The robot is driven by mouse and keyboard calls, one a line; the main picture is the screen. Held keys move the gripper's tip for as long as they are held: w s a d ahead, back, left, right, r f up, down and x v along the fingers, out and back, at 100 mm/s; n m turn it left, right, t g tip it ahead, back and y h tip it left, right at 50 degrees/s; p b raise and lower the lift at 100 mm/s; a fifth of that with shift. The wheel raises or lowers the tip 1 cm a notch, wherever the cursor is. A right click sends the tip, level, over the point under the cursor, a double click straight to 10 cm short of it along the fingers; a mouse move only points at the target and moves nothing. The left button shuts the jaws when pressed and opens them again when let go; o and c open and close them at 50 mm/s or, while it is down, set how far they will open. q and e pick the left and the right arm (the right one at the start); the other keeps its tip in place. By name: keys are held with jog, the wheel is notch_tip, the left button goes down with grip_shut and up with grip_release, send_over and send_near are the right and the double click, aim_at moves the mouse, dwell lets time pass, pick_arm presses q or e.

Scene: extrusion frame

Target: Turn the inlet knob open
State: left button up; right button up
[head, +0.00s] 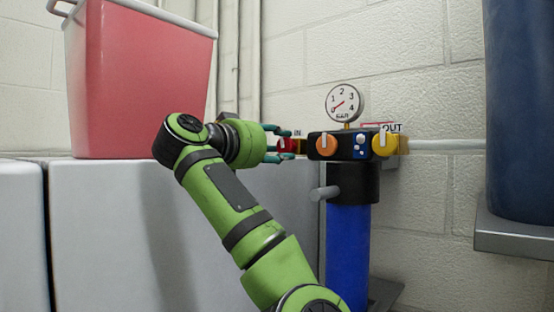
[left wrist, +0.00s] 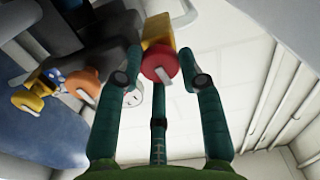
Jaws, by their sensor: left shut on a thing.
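The inlet knob (head: 289,146) is red and sits on the left end of the black filter head, beside the IN label (head: 297,133). My left gripper (head: 281,145) reaches it from the left, with green fingers above and below it. In the left wrist view, the round red knob (left wrist: 160,66) lies between the fingers of the gripper (left wrist: 160,79), in front of a yellow fitting (left wrist: 157,30). The gripper is shut on the knob. Fingers partly cover the knob in the head view, so its turn angle cannot be told. My right gripper is not in view.
An orange knob (head: 326,146) and yellow outlet knob (head: 384,145) sit right of the inlet. A gauge (head: 345,103) stands above, a blue filter bowl (head: 348,240) hangs below. A red bin (head: 140,80) rests on white cabinets (head: 110,240); a dark blue tank (head: 520,110) stands right.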

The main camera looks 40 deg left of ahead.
pick_arm(q)
jog(key=shift+f+n+b, duration=0.2)
jog(key=shift+n+b, duration=0.6)
jog(key=shift+n, duration=0.1)
jog(key=n, duration=0.2)
jog(key=n+b, duration=0.1)
jog(key=n, duration=0.1)
jog(key=shift+r+n+b, duration=0.2)
jog(key=shift+n+b, duration=0.1)
jog(key=n+b, duration=0.1)
jog(key=n, duration=0.3)
jog(key=shift+n, duration=0.3)
jog(key=n, duration=0.4)
jog(key=shift+r+n, duration=0.15)
jog(key=shift+n, duration=0.25)
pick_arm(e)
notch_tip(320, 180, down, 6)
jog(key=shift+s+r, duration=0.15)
pick_arm(q)
jog(key=o, duration=1.1)
jog(key=shift+c, duration=0.2)
jog(key=shift+o, duration=0.4)
jog(key=shift+w, duration=0.1)
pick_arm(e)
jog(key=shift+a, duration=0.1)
